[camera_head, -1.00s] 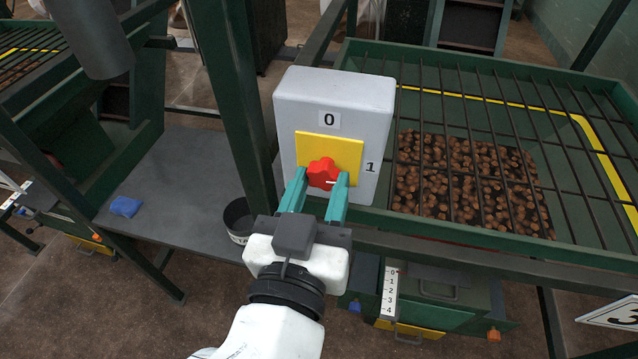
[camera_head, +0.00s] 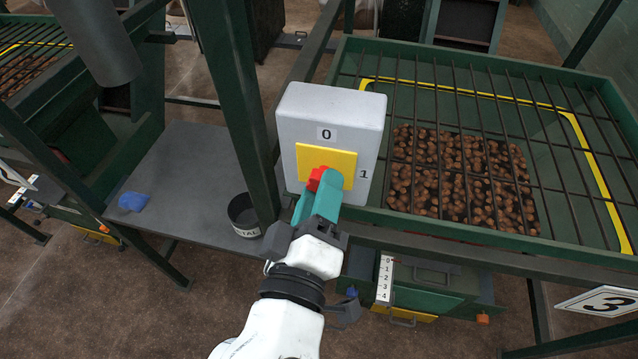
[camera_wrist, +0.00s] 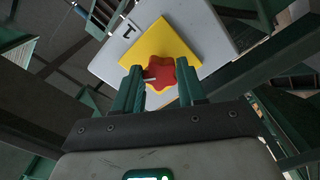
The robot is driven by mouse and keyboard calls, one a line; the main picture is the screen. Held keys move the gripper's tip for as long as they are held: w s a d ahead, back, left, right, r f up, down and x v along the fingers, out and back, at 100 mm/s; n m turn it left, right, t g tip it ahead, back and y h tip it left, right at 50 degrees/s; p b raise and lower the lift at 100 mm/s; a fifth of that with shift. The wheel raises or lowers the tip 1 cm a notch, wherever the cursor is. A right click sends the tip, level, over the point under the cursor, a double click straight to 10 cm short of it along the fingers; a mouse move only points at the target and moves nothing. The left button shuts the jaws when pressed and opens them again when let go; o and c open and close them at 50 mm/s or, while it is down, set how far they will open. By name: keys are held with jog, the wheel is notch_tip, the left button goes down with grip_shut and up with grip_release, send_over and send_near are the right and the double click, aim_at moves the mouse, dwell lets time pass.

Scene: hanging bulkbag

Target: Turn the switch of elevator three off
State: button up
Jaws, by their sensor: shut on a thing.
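The switch is a red star-shaped knob (camera_head: 315,178) on a yellow plate (camera_head: 338,160), fixed to a light grey box (camera_head: 350,105) marked 0 at the top and 1 on the right side. In the head view, my gripper (camera_head: 322,182) covers most of the knob, and its pointer is hidden. In the wrist view, the teal fingers (camera_wrist: 160,84) stand on both sides of the knob (camera_wrist: 173,76), shut on it. A white pointer line shows on the knob's left there. The sign with a 3 (camera_head: 604,301) hangs at the lower right.
A green bin with a bar grate (camera_head: 480,110) over brown lumps stands right of the box. A green post (camera_head: 240,110) stands close on the left. A grey table (camera_head: 180,175) holds a blue item (camera_head: 133,202) and a dark round cup (camera_head: 243,222).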

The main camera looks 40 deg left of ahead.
jog(key=shift+r+n+p, duration=0.1)
jog(key=shift+n+p, duration=1.7)
jog(key=shift+n, duration=1.4)
jog(key=o, duration=1.1)
jog(key=shift+c, duration=0.2)
jog(key=b+v, duration=0.3)
jog(key=v, duration=0.7)
jog(key=shift+s+d, duration=0.25)
jog(key=shift+s, duration=0.05)
